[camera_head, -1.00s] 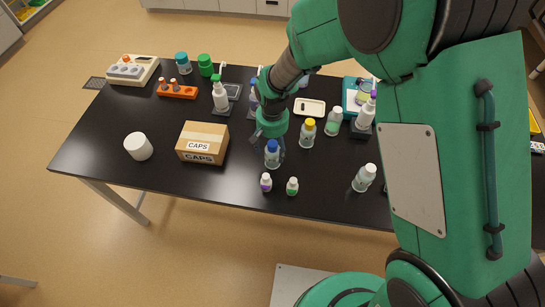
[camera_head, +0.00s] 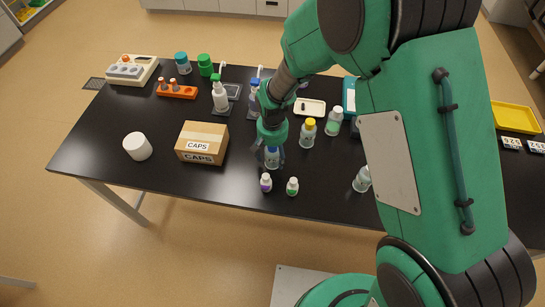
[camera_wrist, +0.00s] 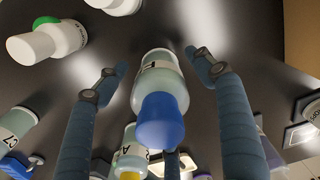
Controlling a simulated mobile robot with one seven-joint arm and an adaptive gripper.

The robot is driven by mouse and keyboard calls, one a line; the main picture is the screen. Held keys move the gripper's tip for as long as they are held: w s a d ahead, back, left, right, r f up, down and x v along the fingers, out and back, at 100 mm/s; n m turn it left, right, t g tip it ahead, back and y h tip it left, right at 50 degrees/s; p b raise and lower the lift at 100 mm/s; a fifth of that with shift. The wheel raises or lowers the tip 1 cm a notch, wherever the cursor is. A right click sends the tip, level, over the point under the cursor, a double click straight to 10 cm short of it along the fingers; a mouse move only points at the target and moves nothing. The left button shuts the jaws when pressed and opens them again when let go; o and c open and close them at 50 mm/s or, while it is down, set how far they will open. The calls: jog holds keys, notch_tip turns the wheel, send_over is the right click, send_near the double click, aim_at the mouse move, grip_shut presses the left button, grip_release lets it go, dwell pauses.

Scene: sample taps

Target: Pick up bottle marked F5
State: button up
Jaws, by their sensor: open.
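A clear bottle with a blue cap (camera_head: 272,161) stands on the black table below my gripper (camera_head: 271,154); its cap is hidden there by my gripper. In the wrist view the blue-capped bottle (camera_wrist: 160,95) lies between the two open fingers of my gripper (camera_wrist: 158,66), with a gap on each side. Its label shows only a sliver of dark lettering, so I cannot read the mark. A yellow-capped bottle (camera_head: 307,133) stands to its right; in the wrist view a bottle lettered "A" (camera_wrist: 131,152) stands close by.
A CAPS box (camera_head: 202,143) is to the left.

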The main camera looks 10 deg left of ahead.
jog(key=c, duration=1.5)
jog(key=shift+o, duration=0.2)
jog(key=shift+r+p, duration=0.6)
jog(key=shift+r, duration=4.4)
